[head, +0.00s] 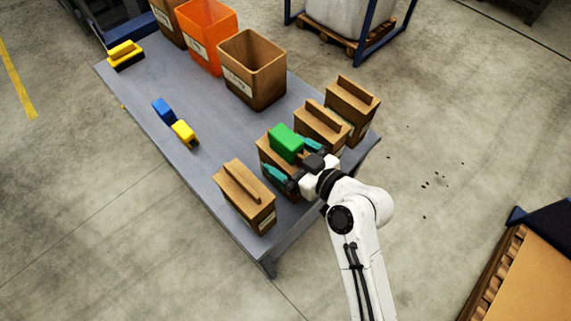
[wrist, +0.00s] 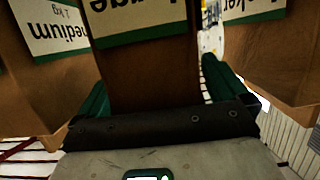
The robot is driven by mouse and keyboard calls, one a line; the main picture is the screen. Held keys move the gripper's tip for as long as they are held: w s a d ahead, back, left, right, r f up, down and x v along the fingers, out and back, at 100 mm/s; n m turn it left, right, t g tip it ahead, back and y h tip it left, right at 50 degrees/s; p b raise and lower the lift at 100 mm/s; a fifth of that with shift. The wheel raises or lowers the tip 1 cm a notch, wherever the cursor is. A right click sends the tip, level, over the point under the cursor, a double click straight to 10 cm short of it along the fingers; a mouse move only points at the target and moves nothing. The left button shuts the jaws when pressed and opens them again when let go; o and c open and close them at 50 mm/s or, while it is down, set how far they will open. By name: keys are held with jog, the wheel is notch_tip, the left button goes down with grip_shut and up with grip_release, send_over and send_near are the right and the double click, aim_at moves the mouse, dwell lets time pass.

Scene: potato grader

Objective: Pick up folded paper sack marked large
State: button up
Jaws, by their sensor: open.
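The folded paper sack marked large (wrist: 150,75) is brown. Its green-edged label appears upside down in the wrist view, with only the end of the word showing. In the head view this sack (head: 268,152) is in a row on the grey table, partly hidden by my gripper. My gripper (head: 292,161) is open, with one teal finger on each side of the sack. In the wrist view the fingers flank its brown body; I cannot tell whether they touch it.
A sack marked medium (wrist: 60,30) and one whose label ends in "ker" (wrist: 255,8) stand close on either side. A green block (head: 285,141) shows at the large sack's top. Bins (head: 252,70) stand at the back of the table (head: 205,155). Small blocks (head: 184,134) lie left.

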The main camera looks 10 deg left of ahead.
grip_shut()
jog(key=shift+r, duration=0.2)
dwell(0.9)
